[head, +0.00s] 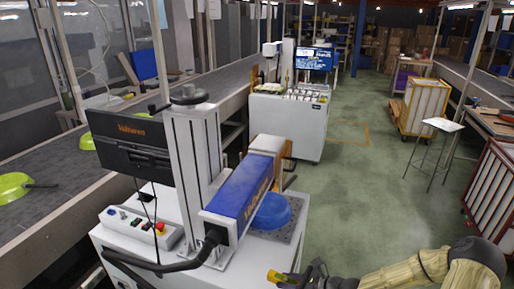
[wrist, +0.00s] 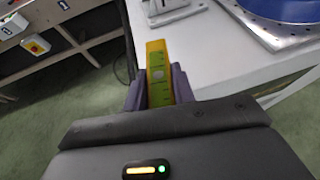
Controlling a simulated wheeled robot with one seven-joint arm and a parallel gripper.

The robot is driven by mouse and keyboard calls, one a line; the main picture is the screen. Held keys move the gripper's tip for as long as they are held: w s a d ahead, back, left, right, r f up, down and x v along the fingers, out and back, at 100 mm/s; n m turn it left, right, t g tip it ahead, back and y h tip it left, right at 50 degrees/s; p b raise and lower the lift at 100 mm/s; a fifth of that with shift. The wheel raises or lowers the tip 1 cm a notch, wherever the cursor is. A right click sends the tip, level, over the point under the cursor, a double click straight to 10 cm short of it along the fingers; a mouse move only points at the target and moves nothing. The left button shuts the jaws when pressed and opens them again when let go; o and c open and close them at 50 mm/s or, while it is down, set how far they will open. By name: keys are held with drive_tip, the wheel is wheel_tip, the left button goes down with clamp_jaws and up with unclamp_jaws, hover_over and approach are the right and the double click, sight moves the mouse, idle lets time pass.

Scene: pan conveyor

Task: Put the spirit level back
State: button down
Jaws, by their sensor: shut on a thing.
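The spirit level (wrist: 157,62) is a short yellow bar with a green face and a round mark in its middle. My gripper (wrist: 160,84) is shut on it, one dark finger on each side. The level points away from my gripper, and its far end appears over or beside the edge of a white cabinet top (wrist: 225,50); I cannot tell if they touch. In the head view my gripper (head: 304,277) is at the bottom edge, with the level's yellow end (head: 275,275) sticking out to its left, near the cabinet's front right corner.
A blue pan (head: 271,212) sits on a perforated plate under the blue marking machine (head: 240,188). A control box (head: 140,228) with a red button is at left. Green pans (head: 14,186) lie on the conveyor (head: 50,200).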

drive_tip(key=s+d+f+m+t, duration=0.1)
drive_tip(key=s+d, duration=0.2)
drive_tip(key=d, duration=0.2)
drive_tip(key=shift+s+d+f+t+h+p, duration=0.15)
drive_tip(key=shift+s+d+t+h+p, duration=0.1)
drive_tip(key=shift+d+t+h+p, duration=0.15)
drive_tip(key=shift+a+g, duration=0.1)
drive_tip(key=shift+g, duration=0.2)
idle(2.3)
